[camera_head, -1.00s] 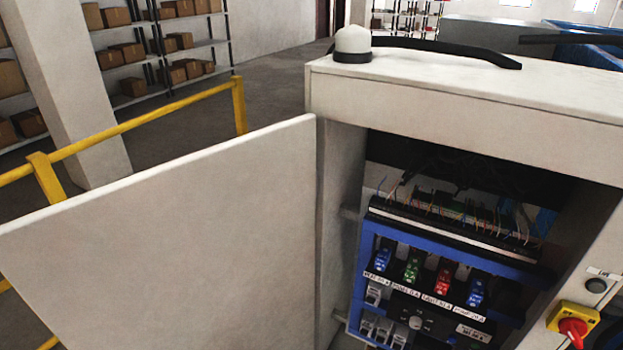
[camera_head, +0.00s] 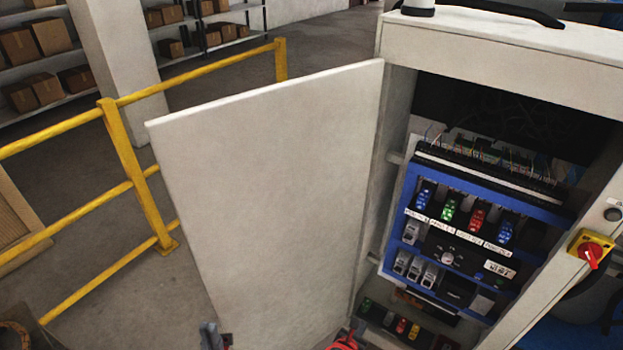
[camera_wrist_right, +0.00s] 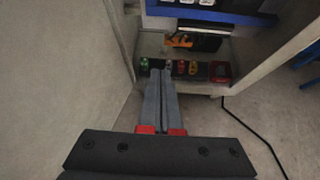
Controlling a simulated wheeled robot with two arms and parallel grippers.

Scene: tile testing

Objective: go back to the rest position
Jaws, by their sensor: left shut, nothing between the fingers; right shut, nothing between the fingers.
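My left gripper (camera_head: 212,336) shows only in part at the bottom edge of the head view, in front of the open cabinet door; it is shut and empty. My right gripper (camera_head: 344,342) is at the bottom edge, near the lower door hinge side, mostly cut off. In the right wrist view my right gripper (camera_wrist_right: 158,72) has its grey fingers together with nothing between them. Its tips point toward a row of coloured parts (camera_wrist_right: 180,68) at the cabinet bottom; I cannot tell whether they touch.
The white cabinet (camera_head: 480,45) stands open at right, its door (camera_head: 270,170) swung left. Inside is a blue-framed panel (camera_head: 500,190) with coloured breakers. A red-yellow switch (camera_head: 592,252) sits on its right side. A yellow railing (camera_head: 125,165) stands at left. A black cable (camera_wrist_right: 255,135) lies on the floor.

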